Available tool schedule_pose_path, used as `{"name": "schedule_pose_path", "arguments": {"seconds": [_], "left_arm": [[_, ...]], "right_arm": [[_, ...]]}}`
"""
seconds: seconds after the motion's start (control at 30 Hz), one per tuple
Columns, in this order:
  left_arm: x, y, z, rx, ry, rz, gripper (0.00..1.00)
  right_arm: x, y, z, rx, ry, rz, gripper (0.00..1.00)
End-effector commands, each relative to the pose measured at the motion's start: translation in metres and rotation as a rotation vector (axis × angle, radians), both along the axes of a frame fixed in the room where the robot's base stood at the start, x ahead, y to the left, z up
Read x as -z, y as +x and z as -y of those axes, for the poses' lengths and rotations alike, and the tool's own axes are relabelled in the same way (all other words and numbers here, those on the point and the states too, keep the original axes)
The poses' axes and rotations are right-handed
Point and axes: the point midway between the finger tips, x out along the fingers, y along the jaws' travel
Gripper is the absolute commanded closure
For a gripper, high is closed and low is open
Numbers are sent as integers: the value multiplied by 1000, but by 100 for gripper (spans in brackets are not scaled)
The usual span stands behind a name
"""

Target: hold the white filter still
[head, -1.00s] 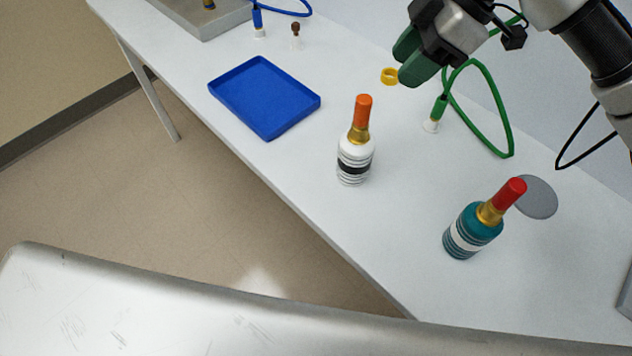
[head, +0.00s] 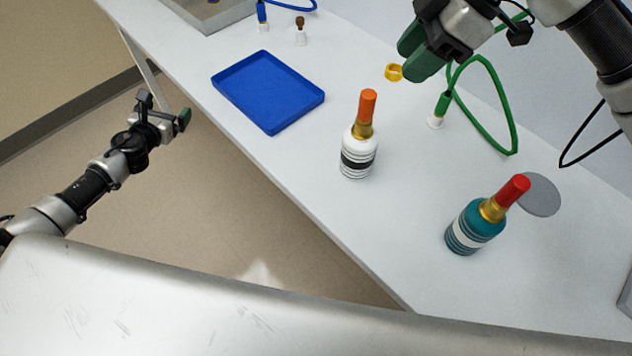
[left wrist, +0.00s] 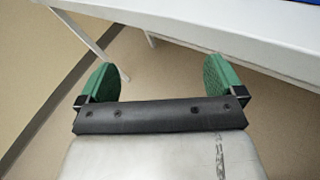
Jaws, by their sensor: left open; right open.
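The white filter (head: 359,151) stands upright on the table, with a black band, a gold neck and an orange top. My left gripper (head: 184,118) is off the table's front edge, over the floor, left of the filter and well apart from it. In the left wrist view its green fingers (left wrist: 160,82) are spread with nothing between them. My right gripper (head: 418,58) is above the back of the table, beyond the filter and to its right. It is open, and no object shows in it.
A teal filter (head: 465,232) with a red top stands to the right, near a grey disc (head: 540,195). A blue tray (head: 268,92) lies to the left. A yellow ring (head: 393,72) and a green cable (head: 488,120) are behind. The table (head: 330,215) is clear in front.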

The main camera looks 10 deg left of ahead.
Motion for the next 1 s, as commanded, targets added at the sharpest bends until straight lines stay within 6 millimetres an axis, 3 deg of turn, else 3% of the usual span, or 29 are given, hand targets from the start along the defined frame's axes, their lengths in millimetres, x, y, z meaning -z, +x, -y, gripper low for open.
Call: {"name": "schedule_pose_path", "arguments": {"seconds": [0.03,0.1,0.17,0.37,0.5,0.6,0.8,0.97,1.0], "left_arm": [[-27,7,1,53,122,33,3],[-59,13,4,119,291,75,3],[-72,21,32,182,312,115,3],[-95,17,132,397,407,224,3],[-119,1,205,551,484,336,3],[-136,-13,245,637,532,412,3],[-162,-43,304,759,603,547,3],[-183,-68,341,833,650,651,3],[-172,-75,347,836,598,628,3]], "right_arm": [[0,0,0,0,0,0,57],[0,0,0,0,0,0,57],[0,0,0,0,0,0,57],[0,0,0,0,0,0,57],[0,0,0,0,0,0,57],[0,0,0,0,0,0,57],[0,0,0,0,0,0,57],[0,0,0,0,0,0,57],[0,0,0,0,0,0,57]]}}
